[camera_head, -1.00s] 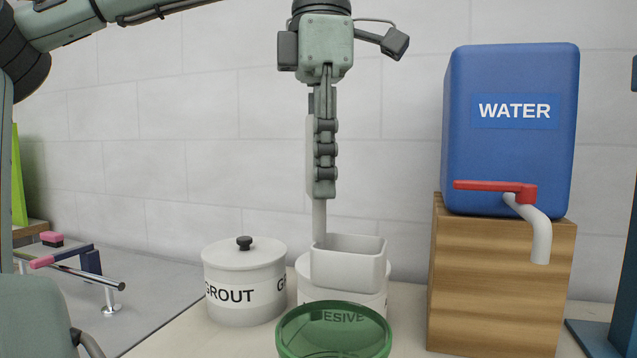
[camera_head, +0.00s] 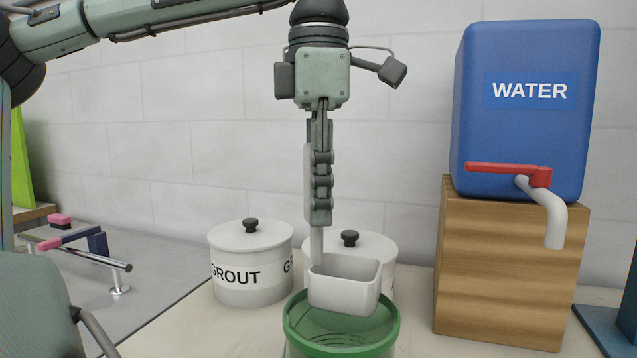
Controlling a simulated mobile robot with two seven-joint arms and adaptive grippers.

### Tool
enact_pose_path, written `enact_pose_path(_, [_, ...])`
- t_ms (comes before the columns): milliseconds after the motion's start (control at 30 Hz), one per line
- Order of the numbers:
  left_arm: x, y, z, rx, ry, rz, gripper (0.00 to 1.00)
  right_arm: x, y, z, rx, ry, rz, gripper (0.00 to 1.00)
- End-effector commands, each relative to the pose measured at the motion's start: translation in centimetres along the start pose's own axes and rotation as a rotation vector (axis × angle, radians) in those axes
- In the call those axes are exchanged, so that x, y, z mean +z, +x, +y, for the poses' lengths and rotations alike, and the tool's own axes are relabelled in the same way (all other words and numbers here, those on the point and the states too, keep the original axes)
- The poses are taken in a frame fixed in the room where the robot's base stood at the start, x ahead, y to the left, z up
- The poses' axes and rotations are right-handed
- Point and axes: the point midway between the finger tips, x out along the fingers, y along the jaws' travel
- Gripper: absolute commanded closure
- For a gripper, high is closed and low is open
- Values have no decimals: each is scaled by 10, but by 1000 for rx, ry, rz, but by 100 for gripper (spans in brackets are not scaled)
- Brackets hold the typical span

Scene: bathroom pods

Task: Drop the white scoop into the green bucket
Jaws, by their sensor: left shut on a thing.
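The white scoop (camera_head: 344,287) hangs from my left gripper (camera_head: 318,218), with its handle upright between the shut fingers and its open box at the bottom. The green bucket (camera_head: 342,346) stands on the counter at the bottom middle, its round open top showing and its lower part cut off by the frame edge. The scoop's box is over the bucket's far part in the picture and overlaps its far rim. I cannot tell exactly how high above the rim it is. My right gripper is not in view.
A white GROUT pot (camera_head: 250,264) stands left of the bucket, and another lidded white pot (camera_head: 362,250) stands behind the scoop. A wooden block (camera_head: 508,270) with a blue WATER tank (camera_head: 530,110) and red-handled tap stands right. A chrome-railed tool (camera_head: 80,253) lies left.

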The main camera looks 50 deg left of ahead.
Motion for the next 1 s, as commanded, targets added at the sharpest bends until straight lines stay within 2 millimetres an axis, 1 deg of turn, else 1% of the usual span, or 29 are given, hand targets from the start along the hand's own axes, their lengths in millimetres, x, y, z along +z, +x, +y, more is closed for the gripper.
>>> enact_pose_path(133, [0,0,0,0,0,-1,100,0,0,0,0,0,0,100])
enact_pose_path(167, [0,0,0,0,0,-1,73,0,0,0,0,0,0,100])
enact_pose_path(333, [0,0,0,0,0,0,52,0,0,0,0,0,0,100])
enact_pose_path(600, [0,0,0,0,0,1,52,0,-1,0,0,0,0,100])
enact_pose_path(733, [0,-7,0,1,-2,1,52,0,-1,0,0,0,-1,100])
enact_pose_path(867, [0,-28,0,3,-3,-1,52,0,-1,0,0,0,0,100])
enact_pose_path(1000, [0,-59,1,3,-4,-1,52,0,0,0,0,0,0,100])
